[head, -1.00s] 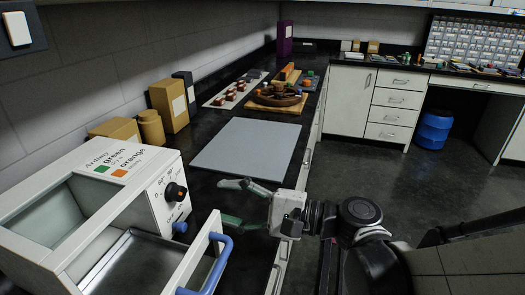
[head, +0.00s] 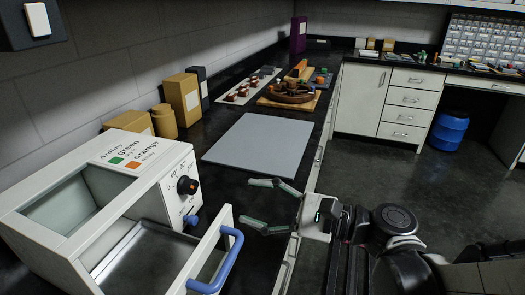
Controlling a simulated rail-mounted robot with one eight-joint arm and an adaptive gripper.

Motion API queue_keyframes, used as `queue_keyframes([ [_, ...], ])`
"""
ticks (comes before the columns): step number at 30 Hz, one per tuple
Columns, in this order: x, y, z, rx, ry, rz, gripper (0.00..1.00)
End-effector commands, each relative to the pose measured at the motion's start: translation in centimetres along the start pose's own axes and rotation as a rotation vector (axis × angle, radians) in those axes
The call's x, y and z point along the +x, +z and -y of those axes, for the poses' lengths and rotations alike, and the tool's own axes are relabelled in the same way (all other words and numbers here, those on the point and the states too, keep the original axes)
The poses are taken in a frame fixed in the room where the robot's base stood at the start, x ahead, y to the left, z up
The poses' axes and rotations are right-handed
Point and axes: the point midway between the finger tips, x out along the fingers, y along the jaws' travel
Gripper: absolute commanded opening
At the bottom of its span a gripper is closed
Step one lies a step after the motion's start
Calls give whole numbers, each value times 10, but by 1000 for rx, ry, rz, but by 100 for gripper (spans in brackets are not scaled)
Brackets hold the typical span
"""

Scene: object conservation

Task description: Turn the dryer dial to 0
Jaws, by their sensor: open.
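The dryer (head: 120,160) is a white box at the left with a printed label on top and its drawer pulled open. The dryer dial (head: 187,186) is a black knob with an orange mark, on the dryer's right-hand face, with printed numbers around it. The exact setting is too small to read. My gripper (head: 258,205) is open and empty, its greenish fingers pointing left toward the dial. It is apart from the dial, to its right, above the dark counter's edge.
The drawer's blue handle (head: 232,262) sticks out below and left of my gripper. A blue knob (head: 191,221) sits under the dial. A grey mat (head: 258,146) lies clear on the counter. Boxes (head: 181,100) and a brown jar (head: 163,121) stand along the wall.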

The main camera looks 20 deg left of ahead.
Motion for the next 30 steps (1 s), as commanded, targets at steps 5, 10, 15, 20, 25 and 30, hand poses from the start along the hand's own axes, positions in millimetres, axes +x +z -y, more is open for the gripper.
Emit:
queue_keyframes([
  [5, -6, 2, -4, 319, -17, -2, 46],
  [10, -8, 3, -5, 507, -27, 0, 46],
  [15, -6, 3, -5, 564, -30, 1, 46],
  [20, 8, 3, -5, 563, -28, 2, 46],
  [25, 33, 3, -5, 563, -26, 3, 46],
  [30, 59, 2, -4, 562, -27, 3, 46],
])
